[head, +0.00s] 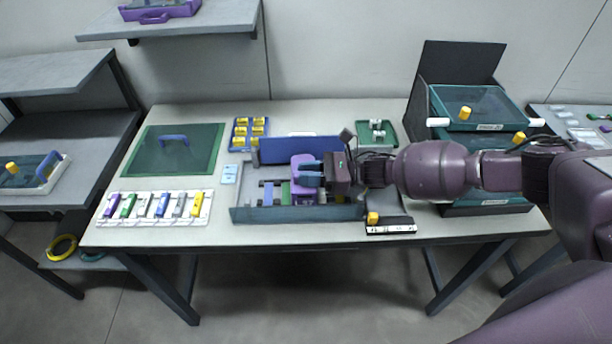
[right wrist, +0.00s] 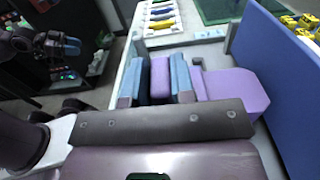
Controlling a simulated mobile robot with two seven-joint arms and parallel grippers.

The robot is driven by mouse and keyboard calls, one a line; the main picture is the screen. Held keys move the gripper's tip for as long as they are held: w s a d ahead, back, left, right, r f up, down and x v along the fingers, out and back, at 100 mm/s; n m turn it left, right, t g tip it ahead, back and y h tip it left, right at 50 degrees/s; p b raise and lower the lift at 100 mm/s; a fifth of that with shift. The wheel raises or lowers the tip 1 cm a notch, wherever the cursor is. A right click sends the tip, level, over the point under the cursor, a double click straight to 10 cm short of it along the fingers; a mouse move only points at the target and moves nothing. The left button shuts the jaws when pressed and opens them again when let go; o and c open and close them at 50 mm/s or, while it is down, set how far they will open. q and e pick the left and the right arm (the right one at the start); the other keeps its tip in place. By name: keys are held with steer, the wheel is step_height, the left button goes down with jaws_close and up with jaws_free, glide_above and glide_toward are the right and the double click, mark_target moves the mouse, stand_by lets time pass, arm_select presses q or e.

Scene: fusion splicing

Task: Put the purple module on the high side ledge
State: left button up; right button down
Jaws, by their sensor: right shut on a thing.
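In the head view the purple module (head: 301,161) is at the open grey-blue tray (head: 300,214) in the middle of the table. My right gripper (head: 309,173) is shut on it, with blue fingers. In the right wrist view a narrow purple part of the module sits between the fingers (right wrist: 160,80), and its wider purple body (right wrist: 235,92) shows to the right. I cannot tell whether it touches the tray floor. A high ledge (head: 215,20) at upper left carries a purple case. What looks like my left gripper (right wrist: 62,45) shows small and dark in the right wrist view.
A lower grey side shelf (head: 50,72) stands at left. A green mat (head: 150,155), a white rack of colored modules (head: 155,218) and a blue bin (head: 240,145) of yellow pieces lie left of the tray. Stacked drawers (head: 475,110) stand at right.

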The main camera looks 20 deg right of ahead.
step_height(320, 180, up, 20)
steer(key=p, duration=0.1)
stand_by(0.4)
